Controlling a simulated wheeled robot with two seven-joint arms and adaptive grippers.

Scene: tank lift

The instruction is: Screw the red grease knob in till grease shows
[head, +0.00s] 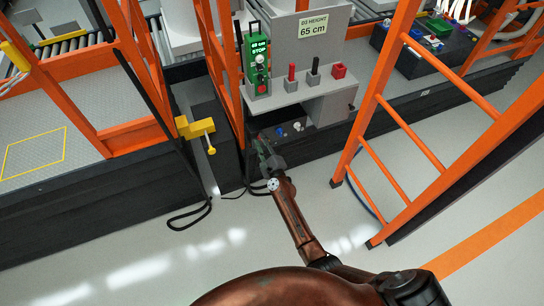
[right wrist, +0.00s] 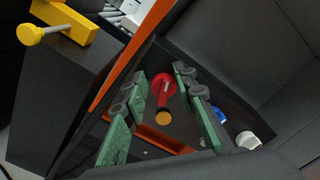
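The red grease knob (right wrist: 158,88) shows in the right wrist view, with a round brass-coloured disc (right wrist: 163,117) at its lower end. My right gripper (right wrist: 160,74) is open, with one green-padded finger on each side of the knob. Gaps show between the knob and both fingers, so it looks untouched. In the head view my right gripper (head: 266,152) is at the low dark recess under the grey control panel, and it hides the red knob there. I see no grease, but the view is small. My left gripper is out of view.
A blue knob (right wrist: 220,115) and a white knob (right wrist: 247,140) sit right of the red one. A yellow bracket with a pin (head: 195,128) stands left of the recess. An orange ladder (head: 420,145) stands to the right. Open floor lies in front.

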